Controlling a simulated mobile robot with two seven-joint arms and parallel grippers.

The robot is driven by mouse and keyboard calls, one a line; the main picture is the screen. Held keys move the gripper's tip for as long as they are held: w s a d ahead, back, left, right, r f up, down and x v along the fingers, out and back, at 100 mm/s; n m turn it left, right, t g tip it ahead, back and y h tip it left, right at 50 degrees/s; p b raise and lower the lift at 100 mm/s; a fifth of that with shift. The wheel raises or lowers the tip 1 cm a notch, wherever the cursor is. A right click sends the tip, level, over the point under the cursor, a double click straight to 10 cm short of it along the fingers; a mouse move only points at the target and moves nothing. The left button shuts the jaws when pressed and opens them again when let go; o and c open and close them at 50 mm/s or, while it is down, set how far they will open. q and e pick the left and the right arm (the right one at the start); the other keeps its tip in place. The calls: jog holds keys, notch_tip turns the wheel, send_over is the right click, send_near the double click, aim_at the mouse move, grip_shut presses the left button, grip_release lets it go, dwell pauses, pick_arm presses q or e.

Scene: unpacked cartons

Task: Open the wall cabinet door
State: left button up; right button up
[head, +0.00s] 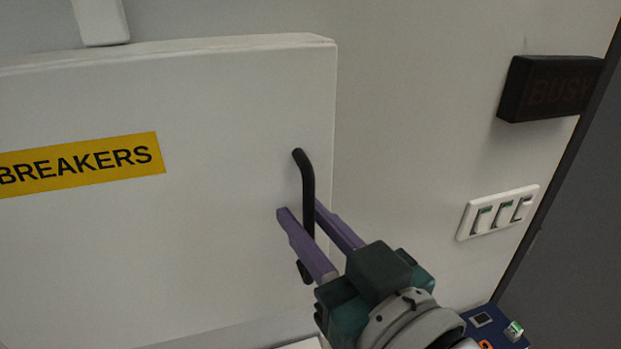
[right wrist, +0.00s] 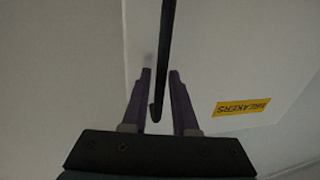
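The white wall cabinet door (head: 220,250) is closed, with a yellow BREAKERS label (head: 85,165). It also shows in the right wrist view (right wrist: 225,60). A black vertical bar handle (head: 308,185) is on the door near its right edge. My right gripper (head: 299,207) has its purple fingers apart, one on each side of the handle. In the right wrist view the handle (right wrist: 166,40) runs between the open fingers (right wrist: 160,73), with a gap visible beside it. Whether either finger touches the bar I cannot tell. My left gripper is not in view.
On the wall to the right are a dark BUSY sign (head: 550,88) and a white switch panel (head: 498,212). A blue box (head: 490,328) with small controls is at the lower right. A pale conduit (head: 101,22) rises above the cabinet.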

jog(key=shift+c, duration=0.4)
grip_shut()
dwell(0.9)
